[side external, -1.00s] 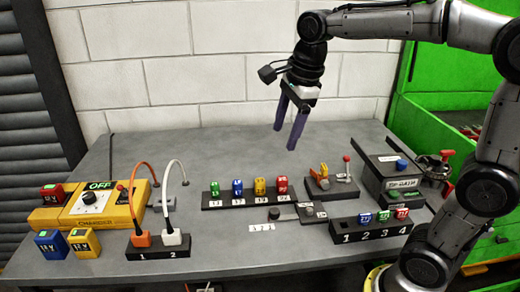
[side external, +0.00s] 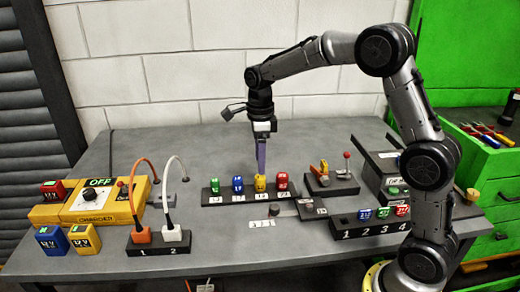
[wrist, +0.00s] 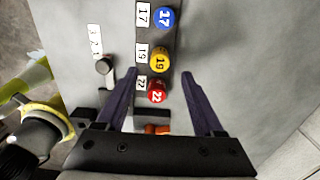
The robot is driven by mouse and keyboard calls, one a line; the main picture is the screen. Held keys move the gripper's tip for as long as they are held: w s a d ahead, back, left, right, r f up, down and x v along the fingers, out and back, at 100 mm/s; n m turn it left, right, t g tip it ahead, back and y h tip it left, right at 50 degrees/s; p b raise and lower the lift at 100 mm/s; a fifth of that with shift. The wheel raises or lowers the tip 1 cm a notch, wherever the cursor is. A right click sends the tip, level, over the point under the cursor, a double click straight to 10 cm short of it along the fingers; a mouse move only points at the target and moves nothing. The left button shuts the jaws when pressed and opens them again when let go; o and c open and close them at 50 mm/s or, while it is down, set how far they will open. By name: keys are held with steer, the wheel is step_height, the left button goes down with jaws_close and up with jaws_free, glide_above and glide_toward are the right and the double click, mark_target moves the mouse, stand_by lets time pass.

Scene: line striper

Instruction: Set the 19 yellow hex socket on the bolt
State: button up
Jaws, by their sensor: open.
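The yellow 19 socket (side external: 260,182) stands upright in the dark socket rack, third from the left in the side view. In the wrist view the yellow socket (wrist: 160,60) lies just beyond the line between my fingertips. My gripper (side external: 261,172) points down above the rack at the yellow socket. In the wrist view my gripper (wrist: 160,72) is open, with no socket touching its fingers that I can make out. The red 22 socket (wrist: 157,91) shows between the fingers. I cannot tell for certain which part is the bolt.
The rack (side external: 213,200) also holds a green socket (side external: 214,186) and a blue one (side external: 238,185). A dark knob (side external: 274,210) stands in front. A fixture with a red-knobbed lever (side external: 346,157) is to the right, near a numbered holder (side external: 372,231).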

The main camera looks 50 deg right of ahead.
mark_target(260, 177)
steer(key=shift+f, duration=3.1)
jaws_close()
